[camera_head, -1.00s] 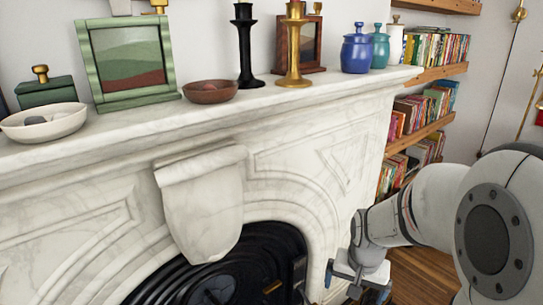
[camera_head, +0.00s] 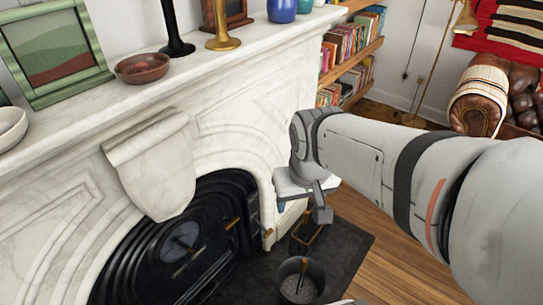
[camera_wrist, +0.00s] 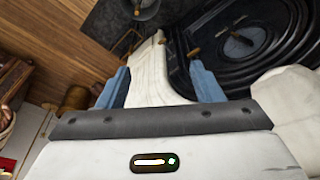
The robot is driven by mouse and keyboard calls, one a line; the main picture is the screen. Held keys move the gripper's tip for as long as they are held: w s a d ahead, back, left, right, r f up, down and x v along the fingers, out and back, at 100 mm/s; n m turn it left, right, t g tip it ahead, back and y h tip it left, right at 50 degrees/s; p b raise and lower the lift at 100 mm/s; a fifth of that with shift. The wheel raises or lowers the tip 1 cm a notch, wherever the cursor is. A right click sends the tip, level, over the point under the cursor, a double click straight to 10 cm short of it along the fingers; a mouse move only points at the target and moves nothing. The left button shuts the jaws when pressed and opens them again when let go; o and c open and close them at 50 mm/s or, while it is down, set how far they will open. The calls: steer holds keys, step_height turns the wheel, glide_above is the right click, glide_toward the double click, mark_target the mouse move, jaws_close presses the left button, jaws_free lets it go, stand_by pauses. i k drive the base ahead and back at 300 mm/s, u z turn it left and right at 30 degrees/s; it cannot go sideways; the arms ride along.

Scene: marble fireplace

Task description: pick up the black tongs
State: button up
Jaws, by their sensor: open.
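I cannot pick out the black tongs for certain in either view. A stand with brass-coloured parts (camera_head: 306,236) is on the dark hearth, partly hidden behind my gripper (camera_head: 303,207). Thin dark shapes there are too small to tell apart. My gripper is above the hearth, beside the right leg of the marble surround. In the wrist view my gripper (camera_wrist: 162,80) has its two blue fingers wide apart with nothing held between them. White marble shows beyond the gap.
A dark bucket (camera_head: 300,283) stands on the dark hearth slab (camera_head: 346,246). The black fireplace insert (camera_head: 180,243) is to its left. The marble mantel (camera_head: 165,80) holds a green frame (camera_head: 55,50) and a brown bowl (camera_head: 142,68). Wooden floor (camera_head: 385,265) is open at right.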

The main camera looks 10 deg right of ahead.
mark_target(304, 262)
steer(key=z, duration=0.25)
steer(key=k, duration=0.9)
steer(key=u, duration=0.3)
steer(key=i, duration=0.55)
steer(key=z, duration=0.05)
